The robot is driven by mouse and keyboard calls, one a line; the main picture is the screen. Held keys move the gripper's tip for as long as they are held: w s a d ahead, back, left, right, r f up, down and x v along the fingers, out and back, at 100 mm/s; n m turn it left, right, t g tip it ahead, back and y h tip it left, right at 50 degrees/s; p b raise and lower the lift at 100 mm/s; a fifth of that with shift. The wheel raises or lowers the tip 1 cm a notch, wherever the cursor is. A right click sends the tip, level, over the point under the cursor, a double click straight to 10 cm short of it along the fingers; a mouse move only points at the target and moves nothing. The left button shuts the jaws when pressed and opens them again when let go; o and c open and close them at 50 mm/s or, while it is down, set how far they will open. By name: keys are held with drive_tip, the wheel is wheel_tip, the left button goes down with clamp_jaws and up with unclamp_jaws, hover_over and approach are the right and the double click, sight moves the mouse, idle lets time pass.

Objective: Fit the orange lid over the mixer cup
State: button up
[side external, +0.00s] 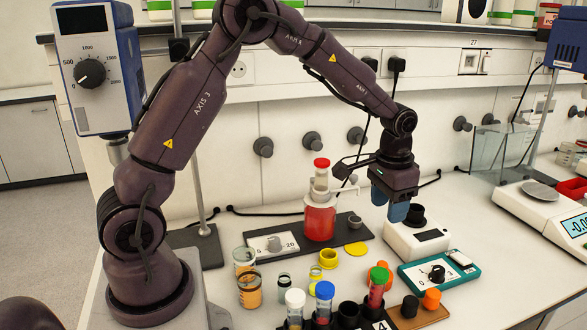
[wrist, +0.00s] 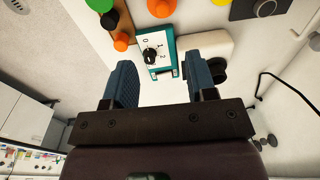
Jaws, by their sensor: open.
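A small orange lid (side external: 431,298) stands on a brown board at the front right, beside a black one; it also shows in the wrist view (wrist: 121,41). The mixer cup, a black cup (side external: 415,213), sits on top of the white mixer; it appears beside my right finger in the wrist view (wrist: 218,70). In the wrist view the gap between the blue fingers (wrist: 161,78) holds nothing. In the side view the fingers partly overlap each other.
A red bottle (side external: 320,220) stands left of my gripper. A balance (side external: 540,205) is at right; bench between is clear.

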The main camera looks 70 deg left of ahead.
drive_tip(key=s+d+r+t, duration=0.1)
drive_tip(key=s+d+r, duration=0.1)
drive_tip(key=s+r, duration=0.45)
drive_tip(key=s+d+r+t, duration=0.1)
drive_tip(key=s+r, duration=0.3)
drive_tip(key=s, duration=0.5)
drive_tip(key=s+d+r+t, duration=0.2)
drive_tip(key=s+r+t, duration=0.1)
drive_tip(key=s, duration=0.5)
drive_tip(key=shift+v, duration=0.8)
drive_tip(key=shift+o, duration=0.5)
